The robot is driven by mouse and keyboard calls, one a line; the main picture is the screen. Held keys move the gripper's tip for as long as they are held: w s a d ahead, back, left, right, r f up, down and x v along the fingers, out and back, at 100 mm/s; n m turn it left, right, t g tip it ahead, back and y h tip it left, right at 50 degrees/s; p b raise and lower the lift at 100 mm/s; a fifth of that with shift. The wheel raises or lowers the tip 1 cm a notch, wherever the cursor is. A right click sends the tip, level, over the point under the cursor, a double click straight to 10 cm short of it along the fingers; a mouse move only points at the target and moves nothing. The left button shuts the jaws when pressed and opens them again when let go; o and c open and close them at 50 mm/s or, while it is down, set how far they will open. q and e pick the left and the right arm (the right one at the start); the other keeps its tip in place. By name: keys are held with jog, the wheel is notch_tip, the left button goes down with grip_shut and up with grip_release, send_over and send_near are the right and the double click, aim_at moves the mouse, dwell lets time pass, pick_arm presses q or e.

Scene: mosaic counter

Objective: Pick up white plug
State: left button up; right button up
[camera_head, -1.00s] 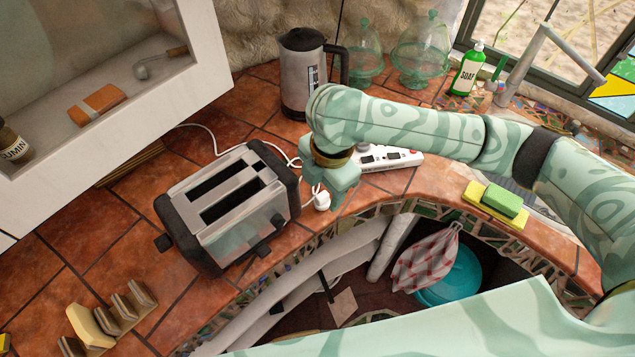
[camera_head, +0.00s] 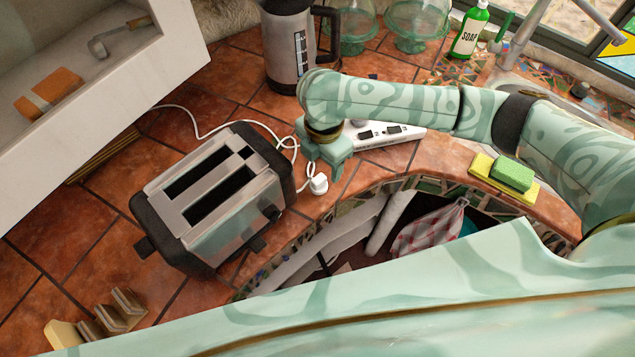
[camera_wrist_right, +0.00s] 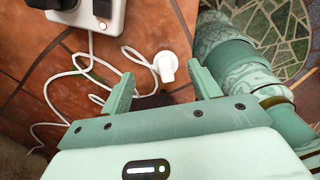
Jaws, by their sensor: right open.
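The white plug (camera_head: 319,184) lies on the terracotta tile counter, right of the toaster and near the counter's curved front edge. A thin white cord trails from it. My right gripper (camera_head: 325,168) is just beyond it, with one finger to the right of the plug in the head view. In the right wrist view, the plug (camera_wrist_right: 167,67) shows ahead, between the lines of the two spread fingers (camera_wrist_right: 162,78), nearer the right one. The gripper is open and empty, and I see no contact with the plug. My left gripper is not visible.
The toaster (camera_head: 212,194) stands close on the left. A white power strip (camera_head: 408,132) lies behind my right arm and shows in the wrist view (camera_wrist_right: 112,18). A kettle (camera_head: 288,45) stands behind. A sponge (camera_head: 512,174) lies on the right. Open shelving is below the counter edge.

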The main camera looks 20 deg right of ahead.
aim_at(323, 176)
jog(key=shift+s+f+b, duration=0.25)
jog(key=shift+f, duration=0.25)
jog(key=shift+s+f+b, duration=0.2)
jog(key=shift+f, duration=0.25)
notch_tip(323, 176, down, 3)
jog(key=shift+a+r+b, duration=0.1)
jog(key=shift+b, duration=0.5)
jog(key=shift+w+f, duration=0.1)
jog(key=shift+f, duration=0.1)
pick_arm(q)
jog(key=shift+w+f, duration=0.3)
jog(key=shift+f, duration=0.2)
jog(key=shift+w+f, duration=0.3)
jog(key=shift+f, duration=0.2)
pick_arm(e)
jog(key=shift+r, duration=0.1)
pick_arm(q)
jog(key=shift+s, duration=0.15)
pick_arm(e)
jog(key=c, duration=1)
